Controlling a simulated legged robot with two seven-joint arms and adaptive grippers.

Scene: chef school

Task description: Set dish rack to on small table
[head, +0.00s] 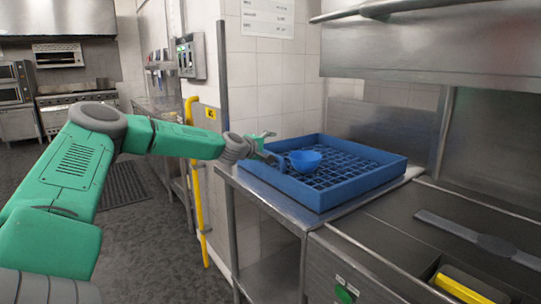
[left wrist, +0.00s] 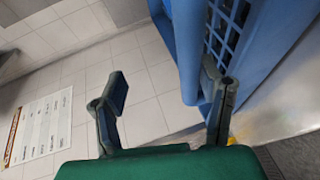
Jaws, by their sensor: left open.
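The blue dish rack (head: 335,192), a shallow square tray with a grid floor, sits flat on a small steel table (head: 268,200). My left gripper (head: 264,150) is at that same left edge of the rack. In the left wrist view the gripper (left wrist: 165,92) is open, and the rack's blue wall (left wrist: 186,50) rises close beside the right finger. A clear gap lies toward the left finger. I cannot tell whether the finger touches the wall. My right gripper is not in view.
A steel counter (head: 400,225) with a dark strap-like item (head: 480,240) and a yellow object (head: 462,286) adjoins at right. A steel hood (head: 420,45) hangs above. A yellow pipe (head: 196,180) stands left of the table. Floor (head: 150,250) is open at left.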

